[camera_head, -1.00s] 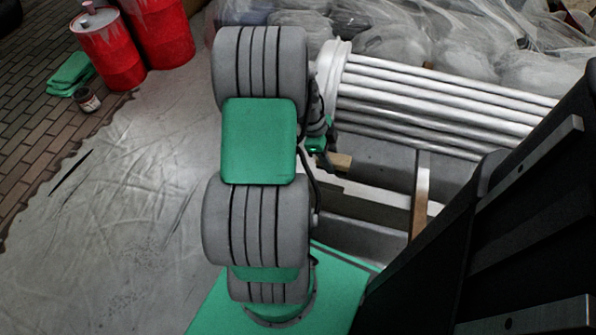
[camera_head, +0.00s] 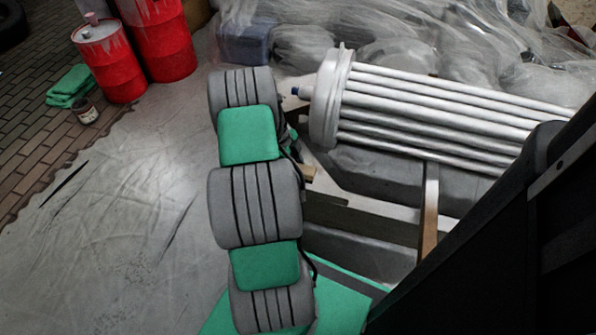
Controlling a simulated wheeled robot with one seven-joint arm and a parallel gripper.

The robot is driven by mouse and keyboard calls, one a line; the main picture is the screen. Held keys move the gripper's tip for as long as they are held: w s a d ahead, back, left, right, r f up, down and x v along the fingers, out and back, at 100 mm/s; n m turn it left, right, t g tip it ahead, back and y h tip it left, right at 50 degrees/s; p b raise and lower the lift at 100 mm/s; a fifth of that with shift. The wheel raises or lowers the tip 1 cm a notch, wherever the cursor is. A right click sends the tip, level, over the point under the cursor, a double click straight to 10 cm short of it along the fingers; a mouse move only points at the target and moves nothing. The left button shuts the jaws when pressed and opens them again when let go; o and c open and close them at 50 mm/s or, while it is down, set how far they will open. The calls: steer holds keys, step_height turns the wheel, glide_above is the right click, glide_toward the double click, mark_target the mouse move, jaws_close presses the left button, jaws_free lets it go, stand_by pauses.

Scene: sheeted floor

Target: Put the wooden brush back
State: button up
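My grey and green arm runs up the middle of the head view. Dark parts of my arm's far end show at its right side, but the fingers of my gripper cannot be made out, nor whether it holds anything. A small tan wooden piece (camera_head: 309,173) sticks out just right of my arm. It may be part of the wooden brush, but most of it is hidden and I cannot tell. No bristles show.
A white fluted column (camera_head: 440,100) lies on its side right of my arm, above grey blocks and a wooden strip (camera_head: 430,208). Red drums (camera_head: 112,65), a small pot (camera_head: 86,112) and green cloth (camera_head: 70,85) stand at upper left. The sheeted floor (camera_head: 130,220) at left is mostly clear.

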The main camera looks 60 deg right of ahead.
steer(key=shift+f, duration=0.15)
steer(key=o, duration=1.3)
